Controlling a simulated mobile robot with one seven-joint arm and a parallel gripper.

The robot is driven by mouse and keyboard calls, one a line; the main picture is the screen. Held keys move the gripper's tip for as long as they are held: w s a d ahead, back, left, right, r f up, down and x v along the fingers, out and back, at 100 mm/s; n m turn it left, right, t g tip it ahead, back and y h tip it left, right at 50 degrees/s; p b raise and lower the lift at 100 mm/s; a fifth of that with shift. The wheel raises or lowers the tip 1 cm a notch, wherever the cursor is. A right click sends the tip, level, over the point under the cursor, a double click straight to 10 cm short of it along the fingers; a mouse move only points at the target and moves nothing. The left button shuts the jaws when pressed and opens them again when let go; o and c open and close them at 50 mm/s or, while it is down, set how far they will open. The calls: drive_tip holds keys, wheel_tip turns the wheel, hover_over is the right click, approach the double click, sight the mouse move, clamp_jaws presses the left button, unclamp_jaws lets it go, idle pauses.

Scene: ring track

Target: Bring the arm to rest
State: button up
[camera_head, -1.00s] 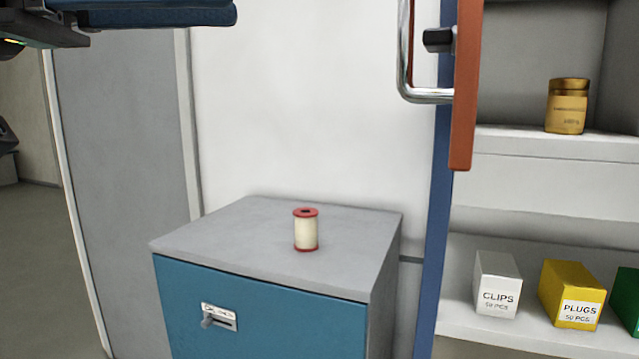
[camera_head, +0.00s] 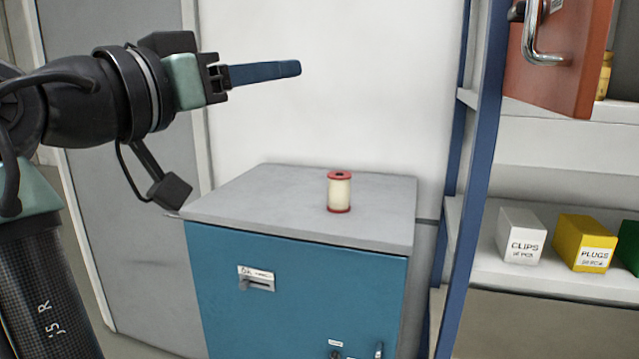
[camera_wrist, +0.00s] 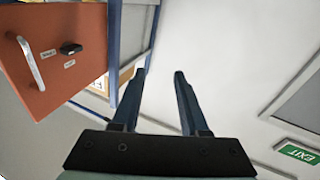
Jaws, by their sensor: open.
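My gripper (camera_head: 292,69) is at the upper left in the head view, pointing right, above and behind-left of the cabinet top as seen there. In the wrist view my gripper (camera_wrist: 160,73) shows two blue fingers apart with nothing between them. The fingers face a plain white wall (camera_wrist: 215,60). In the head view one finger overlaps the other, so the gap does not show there.
A blue cabinet with a grey top (camera_head: 240,205) carries a red-and-cream spool (camera_head: 339,192). An orange door (camera_head: 560,60) with a metal handle stands open at the right; it also shows in the wrist view (camera_wrist: 60,80). Shelves hold a white CLIPS box (camera_head: 520,237) and yellow PLUGS box (camera_head: 585,243).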

drive_tip(key=s+d+r+n+t+y, duration=0.1)
drive_tip(key=s+d+n+t+y, duration=0.2)
drive_tip(key=s+t+y, duration=0.2)
drive_tip(key=s+d+n+t+y, duration=0.2)
drive_tip(key=s+t+y, duration=0.4)
drive_tip(key=s, duration=0.5)
drive_tip(key=shift+s+d+r+n+t+b, duration=0.15)
drive_tip(key=shift+d+r+n+t+b, duration=0.25)
drive_tip(key=shift+t, duration=0.1)
